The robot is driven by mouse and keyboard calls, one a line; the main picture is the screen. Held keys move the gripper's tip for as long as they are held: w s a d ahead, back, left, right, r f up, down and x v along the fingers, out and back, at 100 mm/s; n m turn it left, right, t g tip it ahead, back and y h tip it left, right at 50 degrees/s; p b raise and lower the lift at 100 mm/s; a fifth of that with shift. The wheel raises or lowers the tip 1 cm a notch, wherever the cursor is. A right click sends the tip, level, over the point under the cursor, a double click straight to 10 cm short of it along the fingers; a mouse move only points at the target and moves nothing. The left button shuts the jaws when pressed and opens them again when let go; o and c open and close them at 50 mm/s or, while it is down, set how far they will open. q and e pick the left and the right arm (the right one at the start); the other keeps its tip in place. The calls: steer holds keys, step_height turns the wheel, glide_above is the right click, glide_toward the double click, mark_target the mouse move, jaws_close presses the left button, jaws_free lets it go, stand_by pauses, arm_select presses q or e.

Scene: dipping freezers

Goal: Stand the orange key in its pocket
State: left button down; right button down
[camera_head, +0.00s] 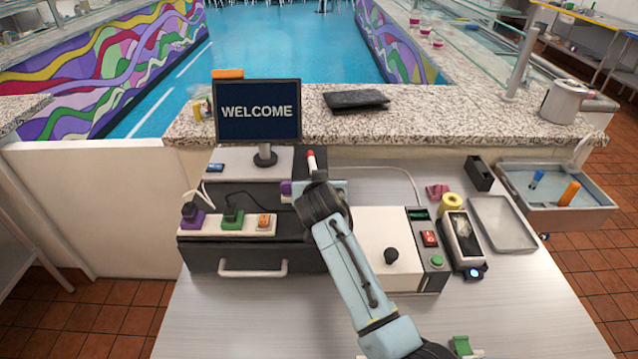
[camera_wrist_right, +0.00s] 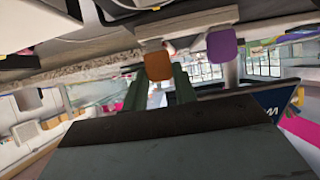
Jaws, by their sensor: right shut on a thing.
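The orange key (camera_wrist_right: 158,66) shows as a rounded orange plate at the fingertips of my right gripper (camera_wrist_right: 158,85) in the right wrist view. The fingers are shut on it. A purple key (camera_wrist_right: 222,46) of like shape is beside it, against a pale holder (camera_wrist_right: 187,22). In the head view my right gripper (camera_head: 312,182) covers the orange key and most of the holder; a purple piece (camera_head: 286,188) shows just left of it. Whether the orange key is seated in its pocket or only close to it, I cannot tell. My left gripper is not in view.
A power strip (camera_head: 245,225) with purple and green plugs lies left of my arm, near the WELCOME screen (camera_head: 258,111). A white box (camera_head: 388,250), card terminal (camera_head: 461,238) and empty grey tray (camera_head: 502,222) stand right. The front left of the table is clear.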

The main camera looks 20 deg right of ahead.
steer(key=shift+f, duration=0.4)
steer(key=c, duration=1)
jaws_free()
steer(key=shift+c, duration=0.2)
steer(key=shift+s+r, duration=0.1)
steer(key=v, duration=1.3)
steer(key=shift+s, duration=0.1)
